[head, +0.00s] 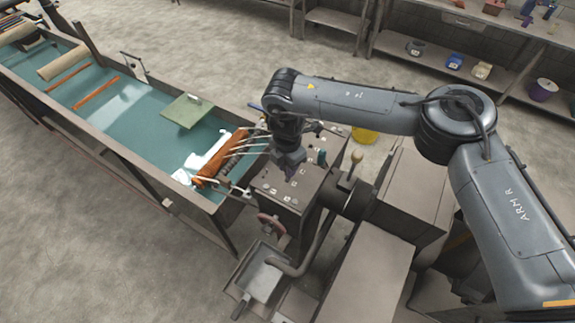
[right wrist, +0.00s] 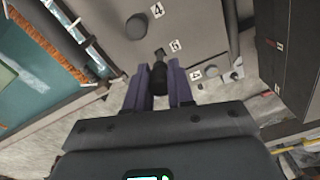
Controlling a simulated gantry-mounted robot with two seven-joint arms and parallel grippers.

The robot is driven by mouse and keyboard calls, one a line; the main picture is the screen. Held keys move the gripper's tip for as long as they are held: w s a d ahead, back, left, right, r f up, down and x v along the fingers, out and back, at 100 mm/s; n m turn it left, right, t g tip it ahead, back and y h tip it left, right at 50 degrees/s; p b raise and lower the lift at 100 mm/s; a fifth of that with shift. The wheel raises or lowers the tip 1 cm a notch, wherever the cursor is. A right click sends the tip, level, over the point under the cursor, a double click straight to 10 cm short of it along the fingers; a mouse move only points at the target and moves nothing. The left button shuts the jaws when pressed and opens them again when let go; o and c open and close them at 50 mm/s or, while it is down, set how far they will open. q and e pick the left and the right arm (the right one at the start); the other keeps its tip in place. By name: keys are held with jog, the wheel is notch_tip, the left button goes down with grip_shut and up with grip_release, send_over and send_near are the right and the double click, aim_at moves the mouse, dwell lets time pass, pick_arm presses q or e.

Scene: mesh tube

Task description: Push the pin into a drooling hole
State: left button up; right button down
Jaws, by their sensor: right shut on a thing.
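My right gripper (head: 290,172) is over the top panel of a grey box (head: 268,190). In the right wrist view, its purple fingers (right wrist: 159,82) are shut on a dark pin (right wrist: 159,75). The pin's narrow end points at the panel (right wrist: 185,25) beside a label 5; I cannot tell whether it touches or has entered a hole. A dark round plug or hole (right wrist: 137,27) is by the label 4. Several thin pale arcs (head: 243,146) run between the box and an orange roll; I cannot tell if they are liquid. No drooling hole is clearly visible. My left gripper is out of view.
A long trough (head: 120,95) with teal liquid lies left of the box. The orange mesh roll (head: 215,160) sits at its near end. A red handwheel (head: 271,224) and a metal tray (head: 262,278) are in front. A yellow bucket (head: 364,135) stands behind on the floor.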

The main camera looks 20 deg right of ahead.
jog(key=shift+f+b, duration=0.3)
jog(key=shift+f, duration=0.3)
dwell(0.3)
jog(key=shift+f, duration=0.5)
dwell(0.4)
jog(key=shift+f+b, duration=0.3)
jog(key=shift+b, duration=0.1)
jog(key=shift+f, duration=0.45)
dwell(0.4)
jog(key=c, duration=0.9)
grip_release()
jog(key=shift+r, duration=0.1)
